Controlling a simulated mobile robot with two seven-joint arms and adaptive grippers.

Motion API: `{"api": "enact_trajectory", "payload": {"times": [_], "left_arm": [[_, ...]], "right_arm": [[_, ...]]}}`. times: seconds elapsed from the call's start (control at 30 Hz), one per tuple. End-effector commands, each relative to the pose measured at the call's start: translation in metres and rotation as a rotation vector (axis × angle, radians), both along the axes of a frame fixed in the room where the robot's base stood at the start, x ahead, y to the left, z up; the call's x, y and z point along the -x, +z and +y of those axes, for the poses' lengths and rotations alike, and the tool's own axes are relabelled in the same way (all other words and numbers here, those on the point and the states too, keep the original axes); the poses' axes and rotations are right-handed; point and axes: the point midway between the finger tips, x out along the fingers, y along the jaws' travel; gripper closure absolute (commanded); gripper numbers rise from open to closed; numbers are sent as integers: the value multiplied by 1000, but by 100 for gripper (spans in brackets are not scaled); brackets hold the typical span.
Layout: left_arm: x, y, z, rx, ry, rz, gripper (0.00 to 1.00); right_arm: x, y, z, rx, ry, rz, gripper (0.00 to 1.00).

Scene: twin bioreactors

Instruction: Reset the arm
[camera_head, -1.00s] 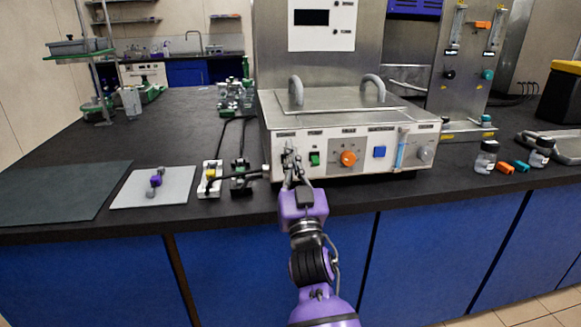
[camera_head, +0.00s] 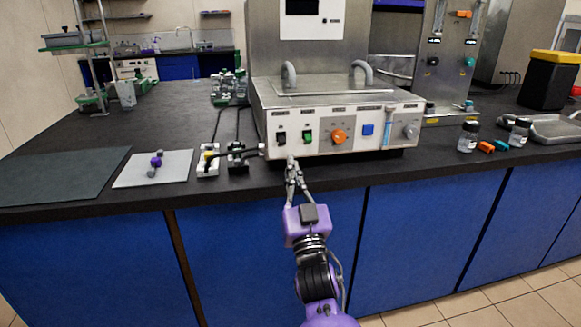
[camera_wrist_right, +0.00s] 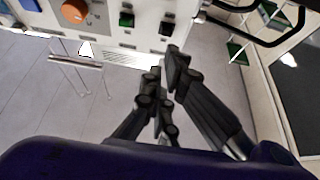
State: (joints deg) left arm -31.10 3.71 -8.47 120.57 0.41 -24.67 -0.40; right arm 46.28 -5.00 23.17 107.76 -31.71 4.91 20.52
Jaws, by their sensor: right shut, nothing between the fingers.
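My right gripper (camera_head: 292,163) is purple with dark fingers. In the head view it is in front of the counter's front edge, below the left end of the bioreactor's control panel. Its fingers are together and hold nothing. In the right wrist view the fingers (camera_wrist_right: 168,78) point up toward the panel, with a visible space between them and the switches. The bioreactor (camera_head: 335,130) has a black switch (camera_head: 281,138), a green switch (camera_head: 308,137), an orange knob (camera_head: 338,136) and a blue button (camera_head: 368,129). My left gripper is out of view.
Left of the bioreactor are a small white block (camera_head: 208,162), a dark block (camera_head: 237,158) with cables, a light pad (camera_head: 130,176) with a purple-grey part, and a dark mat (camera_head: 50,178). Vials (camera_head: 468,136) and a tray (camera_head: 557,128) stand at right. The space before the cabinets is clear.

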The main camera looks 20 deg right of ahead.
Motion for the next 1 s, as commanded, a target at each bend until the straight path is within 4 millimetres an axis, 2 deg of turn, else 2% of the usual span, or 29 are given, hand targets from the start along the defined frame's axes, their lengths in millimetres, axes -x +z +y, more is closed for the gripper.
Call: {"api": "enact_trajectory", "payload": {"times": [0.5, 0.63, 0.7, 0.87, 0.97, 1.0], "left_arm": [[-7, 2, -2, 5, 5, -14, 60], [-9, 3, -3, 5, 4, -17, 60], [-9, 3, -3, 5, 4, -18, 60], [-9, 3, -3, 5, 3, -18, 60], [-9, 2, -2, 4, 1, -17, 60], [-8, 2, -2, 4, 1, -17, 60]], "right_arm": [[0, 0, 0, 3, -1, 0, 100], [-3, -7, -4, 4, -26, 41, 100], [-4, -10, 5, -12, -12, 77, 100], [18, -80, 17, -8, 23, 255, 100], [43, -131, 23, -5, 47, 376, 100], [55, -154, 25, -4, 59, 429, 100]]}}
